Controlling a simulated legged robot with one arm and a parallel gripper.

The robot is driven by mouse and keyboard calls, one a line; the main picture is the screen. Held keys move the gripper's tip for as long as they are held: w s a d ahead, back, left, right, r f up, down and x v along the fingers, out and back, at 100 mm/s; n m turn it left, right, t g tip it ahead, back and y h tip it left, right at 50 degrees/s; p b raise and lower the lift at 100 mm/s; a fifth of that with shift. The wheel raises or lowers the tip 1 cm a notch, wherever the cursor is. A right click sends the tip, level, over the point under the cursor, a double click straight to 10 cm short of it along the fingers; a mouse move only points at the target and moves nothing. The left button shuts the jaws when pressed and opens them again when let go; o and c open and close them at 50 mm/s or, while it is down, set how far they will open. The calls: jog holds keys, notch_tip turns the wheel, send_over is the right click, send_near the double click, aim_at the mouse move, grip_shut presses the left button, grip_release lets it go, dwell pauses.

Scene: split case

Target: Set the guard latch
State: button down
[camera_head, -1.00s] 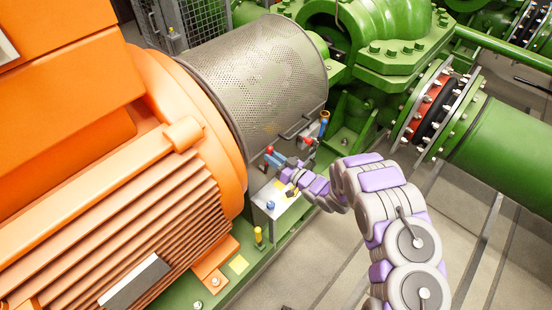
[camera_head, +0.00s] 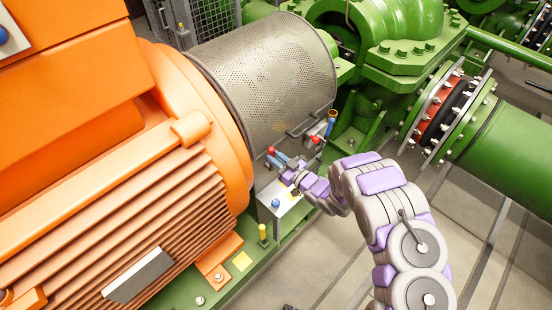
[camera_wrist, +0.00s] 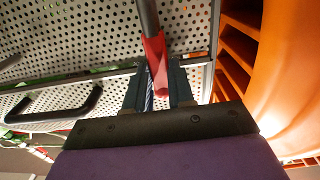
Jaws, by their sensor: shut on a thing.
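The perforated metal guard (camera_head: 265,80) covers the gap between the orange motor and the green pump. It fills the back of the wrist view (camera_wrist: 60,35). A red grip (camera_wrist: 154,48) on a grey bar stands between the dark fingers of my gripper (camera_wrist: 157,72), against the guard. The fingers are shut on this red grip, and its lower end is partly hidden. In the head view my gripper (camera_head: 290,168) is at the guard's lower edge, among small red- and blue-ended handles. I cannot tell there which handle it holds.
The orange motor (camera_head: 110,170) is close on the left. A black guard handle (camera_wrist: 60,108) is left of my gripper. A blue-topped post (camera_head: 331,120) stands to the right, and a yellow post (camera_head: 263,233) in front. Green pump casing (camera_head: 400,45) is behind.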

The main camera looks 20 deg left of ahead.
jog(key=c, duration=1.2)
grip_release()
jog(key=shift+s+f, duration=0.1)
jog(key=shift+f, duration=0.3)
jog(key=shift+o, duration=1.2)
jog(key=shift+r, duration=0.2)
jog(key=p+v, duration=0.1)
jog(key=v, duration=1.6)
jog(key=shift+d, duration=0.15)
